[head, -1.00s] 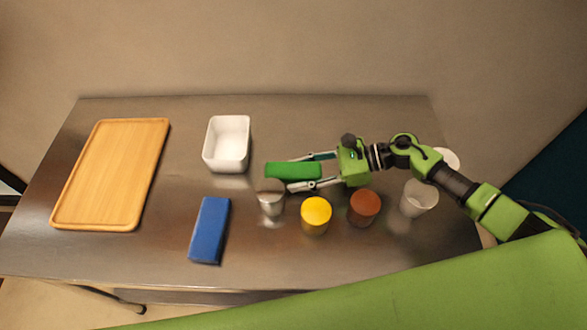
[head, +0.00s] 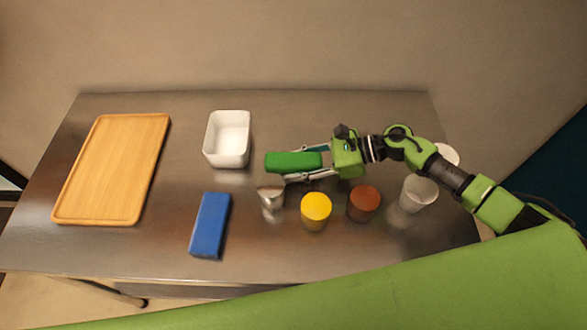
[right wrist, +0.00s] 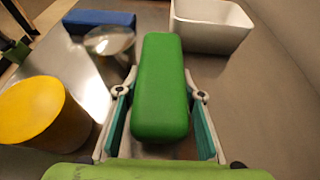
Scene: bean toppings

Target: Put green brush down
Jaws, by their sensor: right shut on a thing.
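The green brush (head: 293,162) is a long green block lying sideways between the fingers of my right gripper (head: 307,163) in the head view. The gripper is shut on the end nearer to it, and the other end sticks out to the left. In the right wrist view the green brush (right wrist: 163,80) points away from my gripper (right wrist: 160,95), with a finger along each side. Whether the brush touches the table is hard to tell. My left gripper is out of view.
A metal cup (head: 270,199), a yellow-topped can (head: 315,208) and a brown-topped can (head: 364,202) stand close in front. A white container (head: 227,140), blue block (head: 210,226) and wooden tray (head: 67,213) are to the left. Bare table lies between them.

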